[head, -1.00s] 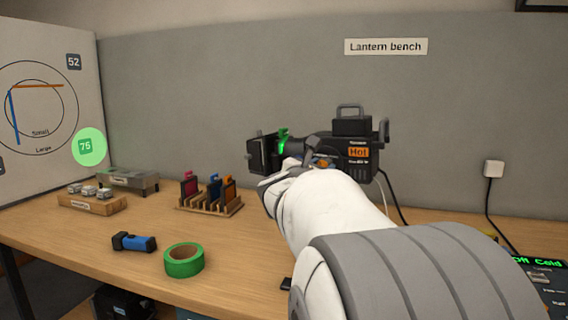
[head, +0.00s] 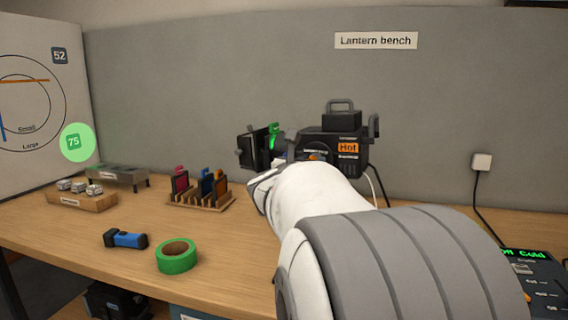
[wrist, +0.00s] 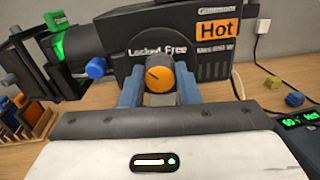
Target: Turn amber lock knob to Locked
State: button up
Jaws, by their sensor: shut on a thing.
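The amber lock knob (wrist: 159,76) is on the side of the black lantern (wrist: 195,42), below the printed words Locked on the left and Free on the right. A dark mark on its face seems to slant to the upper left, toward the Locked side. My gripper (wrist: 159,86) is shut on the knob, with one blue-grey finger on each side. In the head view my arm covers most of the gripper (head: 289,170). A bit of the amber knob (head: 313,157) shows beyond it. The lantern (head: 347,153) carries an orange Hot label.
A blue knob (wrist: 96,68) and a green clip (wrist: 57,48) are left of the amber knob. A filter rack (head: 202,204), green tape roll (head: 177,257) and blue torch (head: 126,239) lie on the left of the bench. A control panel (head: 533,288) is at the right.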

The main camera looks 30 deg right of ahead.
jog(key=o, duration=0.7)
jog(key=shift+d+r, duration=0.1)
jog(key=shift+d, duration=0.1)
jog(key=shift+o, duration=1.4)
jog(key=shift+a, duration=0.1)
jog(key=v, duration=0.7)
jog(key=shift+s+a, duration=0.2)
jog(key=shift+a, duration=0.15)
